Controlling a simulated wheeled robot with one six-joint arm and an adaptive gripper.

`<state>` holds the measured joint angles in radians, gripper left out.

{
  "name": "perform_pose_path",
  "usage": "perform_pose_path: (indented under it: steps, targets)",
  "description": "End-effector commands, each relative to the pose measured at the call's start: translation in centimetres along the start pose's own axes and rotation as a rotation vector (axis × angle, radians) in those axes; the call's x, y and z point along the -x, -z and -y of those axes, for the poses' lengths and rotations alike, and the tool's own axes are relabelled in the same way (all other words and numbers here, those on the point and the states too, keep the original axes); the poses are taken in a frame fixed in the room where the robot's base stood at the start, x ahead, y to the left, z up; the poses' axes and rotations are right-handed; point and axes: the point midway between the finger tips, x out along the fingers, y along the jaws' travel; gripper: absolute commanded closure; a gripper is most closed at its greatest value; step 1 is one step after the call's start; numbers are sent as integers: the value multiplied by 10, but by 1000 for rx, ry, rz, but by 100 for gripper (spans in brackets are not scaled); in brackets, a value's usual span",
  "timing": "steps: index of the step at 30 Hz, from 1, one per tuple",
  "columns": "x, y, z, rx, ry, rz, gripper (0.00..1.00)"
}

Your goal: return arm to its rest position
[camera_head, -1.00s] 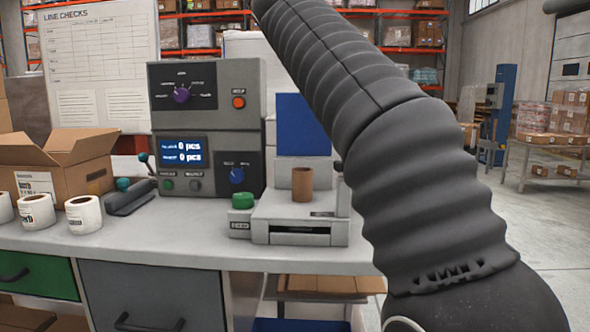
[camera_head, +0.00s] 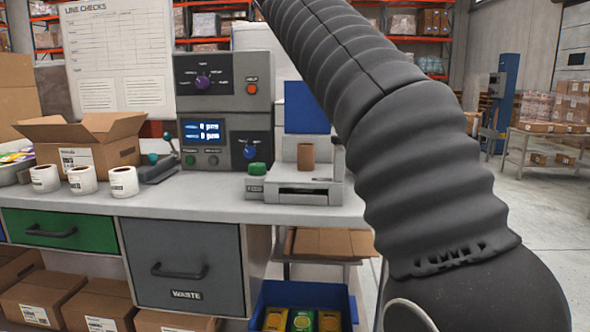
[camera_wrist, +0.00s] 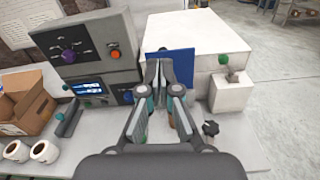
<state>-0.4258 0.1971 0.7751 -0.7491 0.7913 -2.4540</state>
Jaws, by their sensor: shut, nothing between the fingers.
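My arm, in a dark ribbed sleeve, crosses the right half of the head view and runs up out of the top edge, so my gripper is outside that view. In the wrist view my gripper (camera_wrist: 168,75) is shut and empty, its fingertips together in front of a blue panel. It is above the bench and apart from the things there, as far as I can tell.
A blue bin (camera_head: 304,296) stands below. Open floor lies right.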

Motion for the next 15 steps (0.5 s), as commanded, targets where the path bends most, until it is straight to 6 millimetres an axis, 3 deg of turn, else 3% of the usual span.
perform_pose_path:
  steps: [9,12,15]
  targets:
    - [0,3,1,-250,-1,-14,100]
    - [-4,14,-3,-362,-2,-41,100]
    - [-12,38,-8,-501,6,-92,100]
